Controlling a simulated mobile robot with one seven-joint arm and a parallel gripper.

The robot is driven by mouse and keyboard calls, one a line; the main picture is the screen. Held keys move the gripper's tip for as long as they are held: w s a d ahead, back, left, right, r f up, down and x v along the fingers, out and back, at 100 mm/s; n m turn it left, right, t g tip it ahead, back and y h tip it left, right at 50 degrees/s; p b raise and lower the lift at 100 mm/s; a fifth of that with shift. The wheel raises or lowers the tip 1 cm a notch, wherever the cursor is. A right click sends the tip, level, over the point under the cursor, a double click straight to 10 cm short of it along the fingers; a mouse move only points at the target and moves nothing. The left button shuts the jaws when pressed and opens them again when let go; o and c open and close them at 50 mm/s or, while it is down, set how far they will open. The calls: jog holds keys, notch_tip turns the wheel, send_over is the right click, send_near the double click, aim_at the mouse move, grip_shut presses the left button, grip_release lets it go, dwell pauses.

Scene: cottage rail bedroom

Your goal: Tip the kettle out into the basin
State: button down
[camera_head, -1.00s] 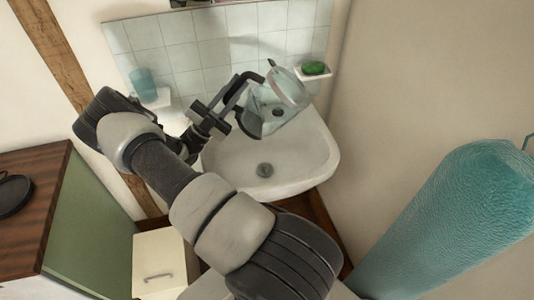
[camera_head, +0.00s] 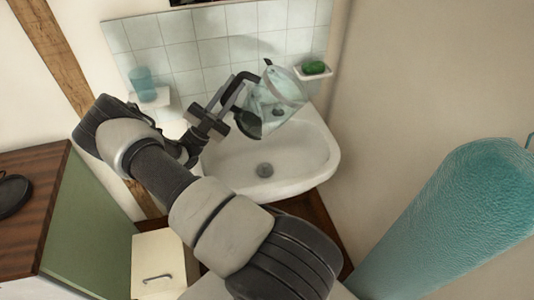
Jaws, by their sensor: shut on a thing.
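A clear, pale-teal glass kettle (camera_head: 288,86) with a black handle hangs above the back of the white basin (camera_head: 312,150). It is strongly tilted, not upright. My gripper (camera_head: 222,106) is shut on the kettle's handle, to the left of its body. A dark, rounded part shows below the handle. The tap and the kettle's spout cannot be told clearly.
A soap dish with green soap (camera_head: 315,68) is on the wall close right of the kettle. A teal cup (camera_head: 142,80) stands on a small shelf at left. A teal padded cylinder (camera_head: 450,225) fills the right. A wooden-topped cabinet (camera_head: 52,170) stands at left.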

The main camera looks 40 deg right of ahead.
jog(key=shift+w+a+f+n+t+h+b, duration=0.35)
jog(key=shift+w+a+n+t+h+b, duration=0.15)
jog(key=shift+n+t+b, duration=0.1)
dwell(0.8)
